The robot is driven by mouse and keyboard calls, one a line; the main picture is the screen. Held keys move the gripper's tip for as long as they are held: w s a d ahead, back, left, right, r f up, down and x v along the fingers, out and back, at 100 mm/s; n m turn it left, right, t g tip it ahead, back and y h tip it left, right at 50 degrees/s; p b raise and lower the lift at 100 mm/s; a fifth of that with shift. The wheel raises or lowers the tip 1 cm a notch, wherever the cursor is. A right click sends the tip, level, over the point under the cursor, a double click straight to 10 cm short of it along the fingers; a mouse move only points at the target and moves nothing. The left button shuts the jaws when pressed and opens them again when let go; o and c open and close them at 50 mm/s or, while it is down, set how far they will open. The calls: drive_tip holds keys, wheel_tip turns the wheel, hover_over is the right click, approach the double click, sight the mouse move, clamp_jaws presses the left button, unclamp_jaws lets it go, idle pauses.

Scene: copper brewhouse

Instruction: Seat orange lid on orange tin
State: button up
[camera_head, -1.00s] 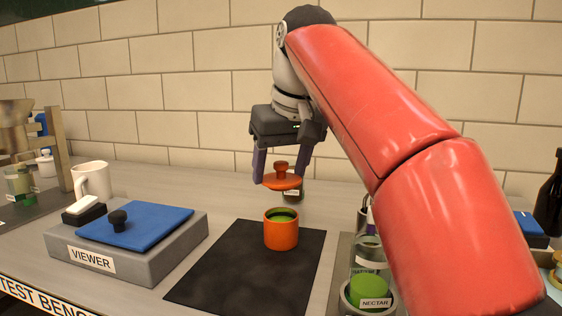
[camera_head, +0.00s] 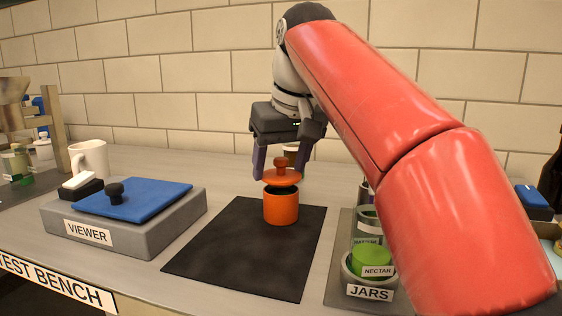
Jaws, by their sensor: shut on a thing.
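The orange tin (camera_head: 281,208) stands upright on a dark mat (camera_head: 243,262). The orange lid (camera_head: 282,178) with its round knob is just above the tin's mouth, slightly tilted, with a dark gap showing under its rim. My gripper (camera_head: 281,165) is shut on the lid's knob from above, one purple finger at each side.
To the left is a grey box labelled VIEWER (camera_head: 125,230) with a blue lid (camera_head: 135,200). A white mug (camera_head: 88,158) stands behind it. To the right is a JARS tray (camera_head: 346,288) with a green-topped NECTAR jar (camera_head: 372,260). The mat around the tin is clear.

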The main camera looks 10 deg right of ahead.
sight(284, 162)
drive_tip(key=shift+f+b, duration=0.8)
drive_tip(key=shift+f, duration=0.25)
idle(0.4)
drive_tip(key=o, duration=0.9)
drive_tip(key=shift+c, duration=0.2)
drive_tip(key=shift+o, duration=0.3)
drive_tip(key=o, duration=0.5)
drive_tip(key=shift+r, duration=0.1)
drive_tip(key=p+v, duration=0.6)
drive_tip(key=v, duration=0.1)
drive_tip(key=shift+s+d+r, duration=0.1)
drive_tip(key=shift+s+r, duration=0.05)
drive_tip(key=shift+r, duration=0.2)
drive_tip(key=shift+s, duration=0.1)
